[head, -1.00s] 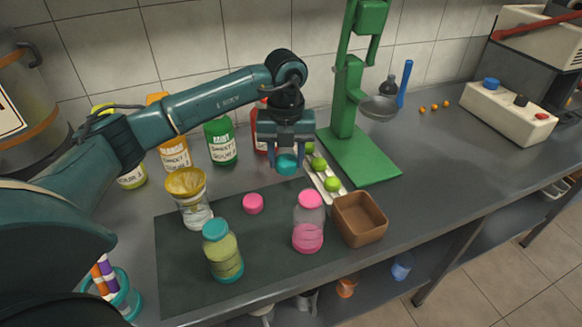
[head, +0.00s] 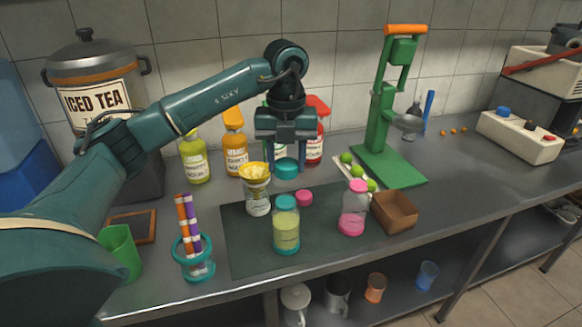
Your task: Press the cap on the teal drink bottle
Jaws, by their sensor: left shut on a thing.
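My left gripper (head: 287,165) is shut on a teal cap (head: 287,169) and holds it in the air above the back of the dark mat. The teal drink bottle (head: 286,229) stands upright on the mat, with yellow-green drink, a teal base and a teal top. In the picture, the held cap is just above the bottle's top and apart from it. I cannot tell whether the bottle's teal top is a rim or closed. My right gripper is not in view.
On the mat (head: 241,254) stand a jar with a yellow funnel (head: 255,174) and a pink bottle (head: 354,209); a pink cap (head: 304,198) lies between. A brown box (head: 396,213), a green press (head: 379,122) and a teal straw holder (head: 194,262) are nearby. Syrup bottles stand behind.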

